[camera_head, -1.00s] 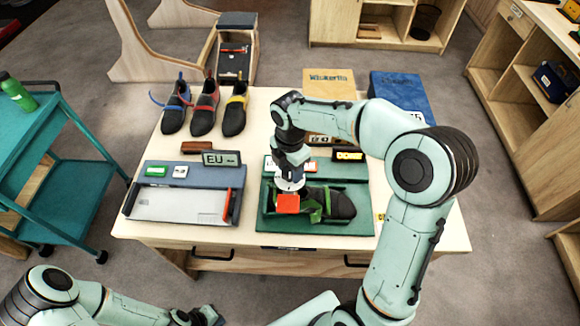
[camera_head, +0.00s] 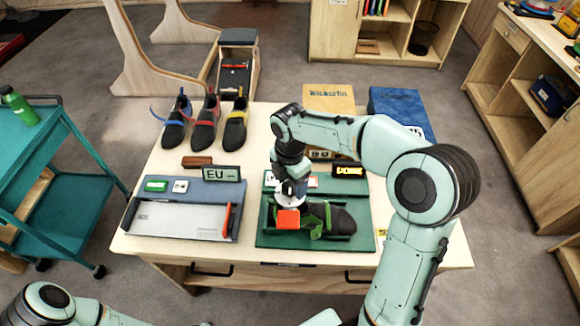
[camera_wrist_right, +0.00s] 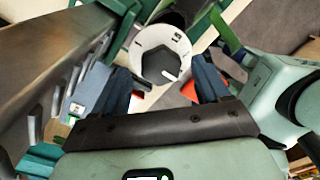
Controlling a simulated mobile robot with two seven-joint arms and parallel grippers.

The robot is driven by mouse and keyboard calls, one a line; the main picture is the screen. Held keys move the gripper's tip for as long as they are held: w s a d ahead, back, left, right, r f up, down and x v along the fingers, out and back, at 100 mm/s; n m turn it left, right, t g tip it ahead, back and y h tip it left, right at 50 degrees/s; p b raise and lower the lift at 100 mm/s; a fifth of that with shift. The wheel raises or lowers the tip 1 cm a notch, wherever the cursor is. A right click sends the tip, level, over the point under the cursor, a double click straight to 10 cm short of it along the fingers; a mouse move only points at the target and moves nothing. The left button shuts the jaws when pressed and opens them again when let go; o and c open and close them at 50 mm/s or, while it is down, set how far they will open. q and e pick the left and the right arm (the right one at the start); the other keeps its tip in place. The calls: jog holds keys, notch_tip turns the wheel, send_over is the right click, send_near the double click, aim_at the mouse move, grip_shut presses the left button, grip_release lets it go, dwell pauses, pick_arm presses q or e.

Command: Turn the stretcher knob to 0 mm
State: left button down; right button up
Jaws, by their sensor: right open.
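The stretcher knob is a dark, angular knob (camera_wrist_right: 165,70) with a white pointer line, on a white dial (camera_wrist_right: 152,42) with black marks and the number 15. In the head view the white dial (camera_head: 291,199) shows partly under my right gripper (camera_head: 289,212). In the wrist view the right gripper (camera_wrist_right: 165,95) is open, its fingers on either side of the knob. I cannot tell whether they touch it. A dark shoe (camera_head: 342,222) with green straps lies on the green stretcher base (camera_head: 345,244). An orange-red block (camera_head: 288,221) shows at the gripper's tip. My left gripper is out of view.
A blue-grey board (camera_head: 208,192) with a metal plate and an EU display (camera_head: 221,173) lies to the left. Three shoes (camera_head: 204,130) stand behind it. A yellow box (camera_head: 329,98) and a blue box (camera_head: 397,108) stand at the back. A small amber-lit display (camera_head: 348,170) is behind the stretcher.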

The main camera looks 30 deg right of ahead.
aim_at(290, 187)
notch_tip(290, 187, up, 12)
jog(key=shift+r, duration=0.15)
jog(key=shift+s, duration=0.1)
dwell(0.6)
